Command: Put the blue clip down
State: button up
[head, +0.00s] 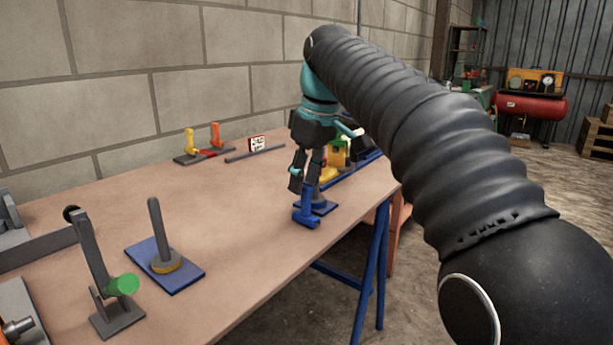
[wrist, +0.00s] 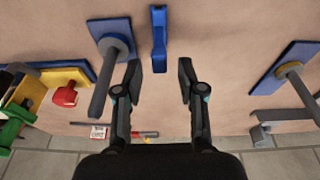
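The blue clip (head: 306,214) is at the table's front edge in the head view, just below my gripper (head: 302,180). In the wrist view the clip (wrist: 158,38) shows as a narrow blue piece ahead of the gap between my fingertips (wrist: 159,75). My fingers are spread, with clear space on both sides of the clip's near end, and neither finger touches it. The clip appears to rest on the table (head: 235,215), though its underside is hidden.
A blue plate with a grey post (wrist: 112,48) stands close left of the clip in the wrist view. A small sign (head: 257,143) stands near the wall.

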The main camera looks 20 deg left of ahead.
jog(key=p+v, duration=0.5)
jog(key=v, duration=0.7)
jog(key=shift+r, duration=0.1)
jog(key=s+d+f+m+t, duration=0.1)
jog(key=s+d+f+m, duration=0.3)
jog(key=d, duration=0.6)
jog(key=s+d+f+m+t, duration=0.2)
jog(key=s+d+f+m, duration=0.2)
jog(key=d, duration=0.5)
jog(key=s+d+f+m+h, duration=0.1)
jog(key=s+d+f+m, duration=0.1)
jog(key=s+d+f, duration=0.3)
jog(key=s+d+f+m+t+h, duration=0.1)
jog(key=s+d+f+m, duration=0.2)
jog(key=s+f, duration=0.6)
notch_tip(320, 180, down, 5)
jog(key=shift+d+f, duration=0.1)
jog(key=shift+d, duration=1.1)
